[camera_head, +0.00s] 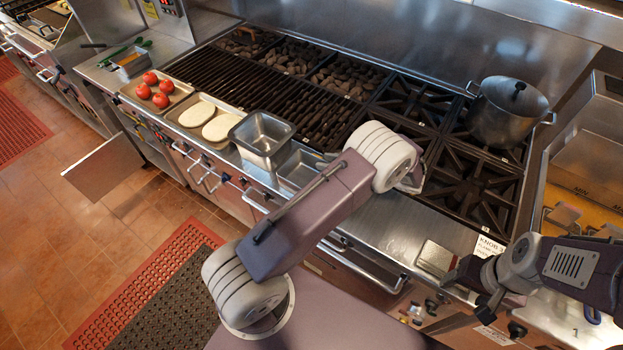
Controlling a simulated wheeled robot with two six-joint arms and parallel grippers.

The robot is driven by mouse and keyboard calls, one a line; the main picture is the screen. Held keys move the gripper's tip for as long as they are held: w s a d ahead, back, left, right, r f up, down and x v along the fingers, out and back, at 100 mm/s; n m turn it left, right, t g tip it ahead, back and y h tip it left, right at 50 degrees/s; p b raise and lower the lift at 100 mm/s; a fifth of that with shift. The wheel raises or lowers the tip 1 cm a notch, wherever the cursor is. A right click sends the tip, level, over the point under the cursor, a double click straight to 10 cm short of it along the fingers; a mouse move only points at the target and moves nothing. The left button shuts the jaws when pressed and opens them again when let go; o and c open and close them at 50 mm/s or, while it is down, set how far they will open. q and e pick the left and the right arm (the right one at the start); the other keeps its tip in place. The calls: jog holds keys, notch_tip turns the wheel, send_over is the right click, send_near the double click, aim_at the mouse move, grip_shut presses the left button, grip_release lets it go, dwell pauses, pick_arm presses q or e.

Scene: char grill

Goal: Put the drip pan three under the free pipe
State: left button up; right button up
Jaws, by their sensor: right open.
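No pan with a readable "three" label shows, and I cannot make out a free pipe. A deep steel pan (262,132) stands on the front ledge of the grill. A second steel pan (299,167) beside it is partly hidden by my left arm. A small flat metal piece (436,258) lies at the counter's front edge at right. My right gripper (462,276) is open just right of this piece; whether they touch is unclear. My left arm crosses the middle of the view, and its gripper cannot be made out.
Trays hold tomatoes (152,90) and pale flat food (207,120). Oven handles (362,268) and knobs line the front. A knob sign (489,247) stands near the right burners.

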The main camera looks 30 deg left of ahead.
pick_arm(q)
jog(key=shift+s, duration=0.15)
grip_shut()
dwell(1.2)
